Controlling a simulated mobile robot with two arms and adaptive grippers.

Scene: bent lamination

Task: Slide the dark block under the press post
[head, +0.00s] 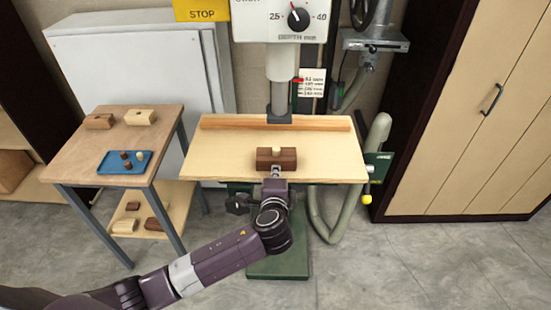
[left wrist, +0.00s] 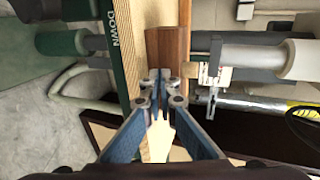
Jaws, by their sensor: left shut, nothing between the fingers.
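The dark block (head: 263,160), dark brown wood with a pale peg (head: 276,151) on top, lies on the press table (head: 225,160) near its front edge. The press post (head: 280,98), a grey rod with a square foot, hangs behind the block near the wooden fence (head: 325,123). My left gripper (head: 275,170) is at the front of the block, its fingers shut and empty. In the left wrist view the closed fingertips (left wrist: 161,76) meet or nearly meet the near side of the block (left wrist: 168,45); exact contact is unclear. My right gripper is not in view.
A side table (head: 95,165) at left holds a blue tray (head: 112,168) with small pegs and two wooden blocks. A wooden cabinet (head: 480,130) stands at right. The press table surface between block and fence is clear.

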